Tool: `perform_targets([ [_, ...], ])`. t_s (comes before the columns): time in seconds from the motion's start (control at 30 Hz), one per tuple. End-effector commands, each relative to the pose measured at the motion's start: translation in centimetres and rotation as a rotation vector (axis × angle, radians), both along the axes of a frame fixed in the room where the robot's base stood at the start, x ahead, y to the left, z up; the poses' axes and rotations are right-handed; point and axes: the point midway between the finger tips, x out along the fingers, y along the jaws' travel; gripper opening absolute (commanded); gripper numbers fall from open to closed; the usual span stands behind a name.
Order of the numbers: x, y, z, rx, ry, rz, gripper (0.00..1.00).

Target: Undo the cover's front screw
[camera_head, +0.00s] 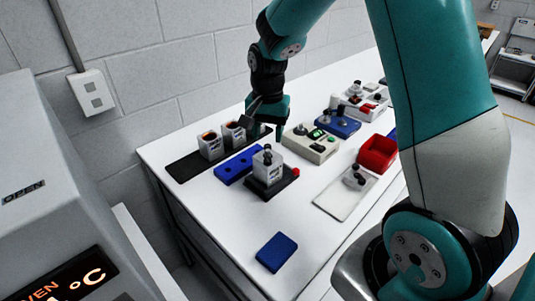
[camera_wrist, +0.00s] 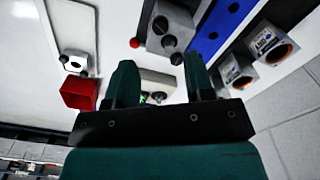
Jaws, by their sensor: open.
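A grey servo unit (camera_head: 267,168) stands upright in a black holder (camera_head: 270,188) in the middle of the table, with dark knob-like screws on its top. In the wrist view the unit (camera_wrist: 183,22) shows beyond the fingers, with a dark screw (camera_wrist: 161,24) and a further dark knob (camera_wrist: 177,58) near it. I cannot tell for certain which is the cover's front screw. My gripper (camera_head: 268,122) is behind the unit in the head view, near the beige box. In the wrist view my gripper (camera_wrist: 160,80) is open, with nothing between its fingers.
A beige box (camera_head: 312,140) with a green display stands right of the unit. A blue holed block (camera_head: 238,165), two grey units (camera_head: 210,147) on a black mat, a red button (camera_head: 295,171), a red bin (camera_head: 378,155) and a pale tray (camera_head: 335,203) surround it.

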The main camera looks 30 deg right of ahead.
Motion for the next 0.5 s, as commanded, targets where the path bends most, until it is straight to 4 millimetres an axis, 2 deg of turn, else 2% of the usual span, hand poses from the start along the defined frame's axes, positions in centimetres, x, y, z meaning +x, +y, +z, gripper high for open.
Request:
perform_targets([
  [0.2, -0.1, 0.0, -4.6, 0.001, 0.005, 0.001, 0.48],
  [0.33, -0.1, 0.0, -6.5, 0.0, 0.003, 0.001, 0.48],
  [0.5, 0.0, 0.0, -7.7, 0.001, 0.001, 0.001, 0.48],
])
